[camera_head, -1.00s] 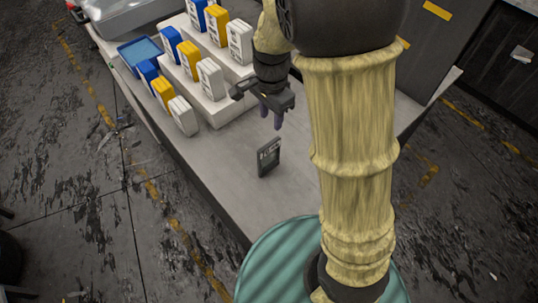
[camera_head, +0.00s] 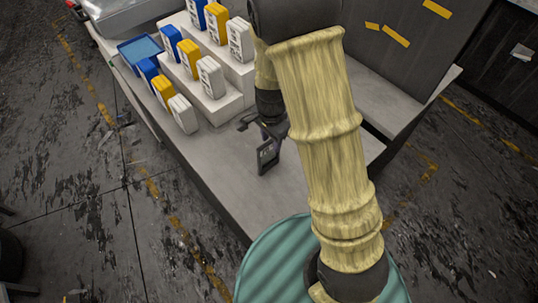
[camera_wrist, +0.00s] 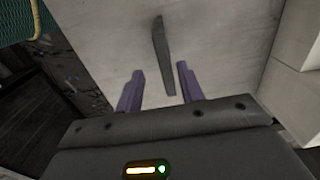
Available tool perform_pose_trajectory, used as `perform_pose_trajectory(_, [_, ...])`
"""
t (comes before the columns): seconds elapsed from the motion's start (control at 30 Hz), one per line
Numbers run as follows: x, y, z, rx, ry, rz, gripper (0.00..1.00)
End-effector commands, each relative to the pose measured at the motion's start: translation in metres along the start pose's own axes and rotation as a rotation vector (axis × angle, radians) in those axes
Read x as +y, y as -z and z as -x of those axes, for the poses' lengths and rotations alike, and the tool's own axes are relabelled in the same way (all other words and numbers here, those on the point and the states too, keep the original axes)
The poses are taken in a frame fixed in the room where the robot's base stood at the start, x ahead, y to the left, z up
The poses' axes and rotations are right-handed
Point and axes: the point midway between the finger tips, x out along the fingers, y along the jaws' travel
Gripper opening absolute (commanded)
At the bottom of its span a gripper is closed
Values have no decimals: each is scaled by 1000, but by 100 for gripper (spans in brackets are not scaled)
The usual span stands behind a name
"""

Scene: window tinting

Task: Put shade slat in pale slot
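In the wrist view the slat (camera_wrist: 163,50) is seen edge-on from above. My gripper (camera_head: 269,137) is right above and behind the slat in the head view, partly hidden by it and by my arm. In the wrist view my gripper (camera_wrist: 160,72) is open, with one purple finger on each side of the slat's near end and a gap on both sides. I cannot tell which spot is the pale slot; white labelled pieces (camera_head: 183,114) stand at the right ends of the rows.
A white stepped stand (camera_head: 220,106) holds rows of blue, yellow and white pieces left of my gripper. A blue tray (camera_head: 140,51) lies beyond it at left. A dark panel (camera_head: 400,50) rises at the right. The table in front of the slat is clear.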

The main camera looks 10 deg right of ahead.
Motion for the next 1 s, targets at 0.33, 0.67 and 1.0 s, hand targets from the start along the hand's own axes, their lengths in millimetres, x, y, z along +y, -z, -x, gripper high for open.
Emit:
perform_pose_trajectory(0.33, [0, 0, -10, 0, 0, -1, 38])
perform_pose_trajectory(0.67, [-4, -1, -28, -1, -3, -2, 38])
perform_pose_trajectory(1.0, [-7, -2, -62, 0, 0, -1, 38])
